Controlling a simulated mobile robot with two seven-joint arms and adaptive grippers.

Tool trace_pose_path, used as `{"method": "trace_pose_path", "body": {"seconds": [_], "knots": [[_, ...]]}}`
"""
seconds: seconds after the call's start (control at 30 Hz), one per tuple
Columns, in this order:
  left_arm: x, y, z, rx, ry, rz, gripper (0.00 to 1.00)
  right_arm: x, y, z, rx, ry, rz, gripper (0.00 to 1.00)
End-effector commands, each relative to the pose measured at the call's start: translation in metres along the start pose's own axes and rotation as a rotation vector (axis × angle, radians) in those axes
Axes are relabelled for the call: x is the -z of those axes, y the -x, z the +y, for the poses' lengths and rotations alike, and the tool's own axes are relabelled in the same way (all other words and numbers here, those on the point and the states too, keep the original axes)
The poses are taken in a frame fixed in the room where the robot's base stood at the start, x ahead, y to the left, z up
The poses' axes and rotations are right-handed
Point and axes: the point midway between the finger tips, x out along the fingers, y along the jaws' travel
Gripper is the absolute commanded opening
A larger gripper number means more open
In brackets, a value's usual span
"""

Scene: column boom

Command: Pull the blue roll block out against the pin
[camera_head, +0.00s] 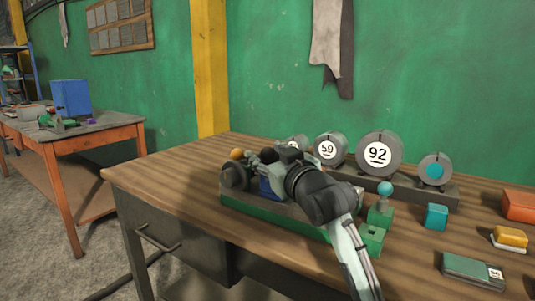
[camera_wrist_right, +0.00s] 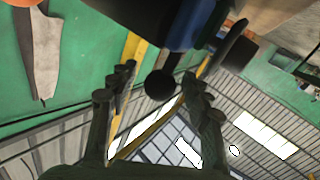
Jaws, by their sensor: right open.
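The blue roll block (camera_head: 268,188) sits in a grey-topped green fixture (camera_head: 270,213) on the bench, largely covered by my right gripper and wrist. My right gripper (camera_head: 258,163) reaches over the fixture from the right. In the wrist view, the blue block (camera_wrist_right: 185,28) is at the top, with a dark round knob (camera_wrist_right: 160,85) on a short stem below it. My right gripper's fingers (camera_wrist_right: 157,82) are open, one on each side of the knob, with gaps visible. I cannot make out the pin. My left gripper is not in view.
An orange ball (camera_head: 237,154) tops the fixture's left end. Behind stands a rack of grey rolls, one marked 92 (camera_head: 377,153). A green block with a teal ball (camera_head: 385,188), a teal block (camera_head: 436,217) and a flat device (camera_head: 472,270) lie right. The bench's front left is clear.

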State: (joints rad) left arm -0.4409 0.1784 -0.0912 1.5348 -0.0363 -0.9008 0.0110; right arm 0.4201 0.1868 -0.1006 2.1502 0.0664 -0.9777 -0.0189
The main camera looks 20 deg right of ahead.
Motion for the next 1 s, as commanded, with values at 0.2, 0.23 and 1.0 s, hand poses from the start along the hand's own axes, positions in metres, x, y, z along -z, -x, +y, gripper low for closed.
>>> {"method": "trace_pose_path", "body": {"seconds": [0.2,0.23,1.0], "knots": [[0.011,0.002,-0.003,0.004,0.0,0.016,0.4,0.0,0.0,0.0,0.0,0.0,0.0,0.4],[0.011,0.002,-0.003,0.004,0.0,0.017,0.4,0.0,0.0,0.0,0.0,0.0,0.0,0.37],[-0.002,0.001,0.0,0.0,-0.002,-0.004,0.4,-0.003,0.015,0.01,-0.002,0.001,-0.001,0.0]]}}
